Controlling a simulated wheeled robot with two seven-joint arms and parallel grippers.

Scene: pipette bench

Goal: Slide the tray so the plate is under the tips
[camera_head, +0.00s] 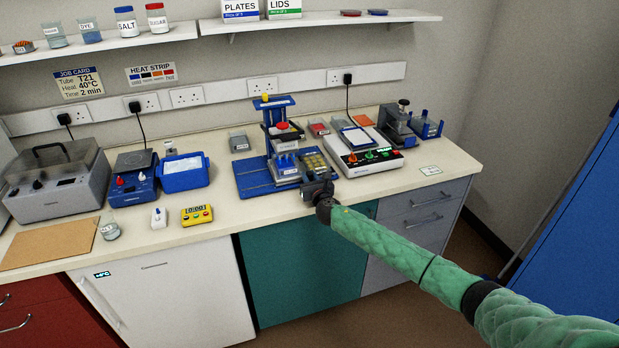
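A blue pipetting stand (272,103) with a yellow knob and a red button stands mid-bench on a blue base with rails (250,183). A pale grey block (287,168) sits on the base below the stand's head. A yellowish gridded piece (318,164) lies just right of it. The tips are too small to make out, and I cannot tell which piece is the plate or where the tray's edges run. My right gripper (318,186) is at the front right of the base, close to these pieces; its fingers are too small to read. My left gripper is out of view.
A control box with coloured knobs (365,163) stands close to the right of the base. A blue tub (184,173), a blue hotplate (133,180) and a yellow timer (197,215) are to the left. The bench front between timer and base is clear.

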